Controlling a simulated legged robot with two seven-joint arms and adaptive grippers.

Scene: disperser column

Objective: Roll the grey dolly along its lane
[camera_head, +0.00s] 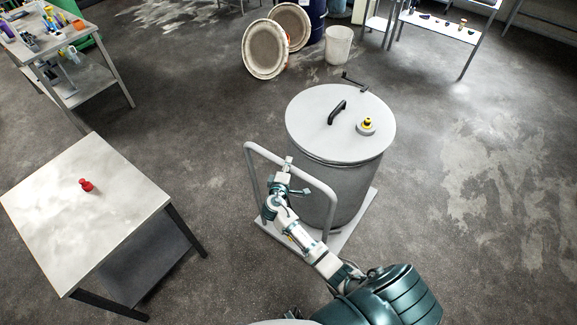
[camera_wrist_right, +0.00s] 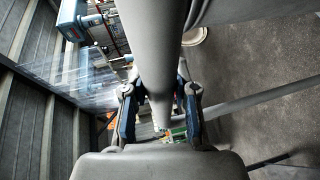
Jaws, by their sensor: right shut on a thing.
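The grey dolly (camera_head: 358,222) stands on the floor at the centre of the head view, with a large grey drum (camera_head: 345,180) on its flat base. Its upright tube handle (camera_head: 318,183) faces me. My right gripper (camera_head: 289,166) is shut on the handle's top bar, near its middle. In the right wrist view the grey bar (camera_wrist_right: 155,50) runs between the two fingers of my right gripper (camera_wrist_right: 160,118). My right arm hides part of the handle and base. My left gripper is not in view.
The drum lid carries a black handle (camera_head: 337,112) and a yellow-topped fitting (camera_head: 367,126). A table (camera_head: 90,220) with a red object (camera_head: 86,185) stands left. Round lids (camera_head: 264,50) and a white bucket (camera_head: 338,45) stand behind. Floor right of the dolly is clear.

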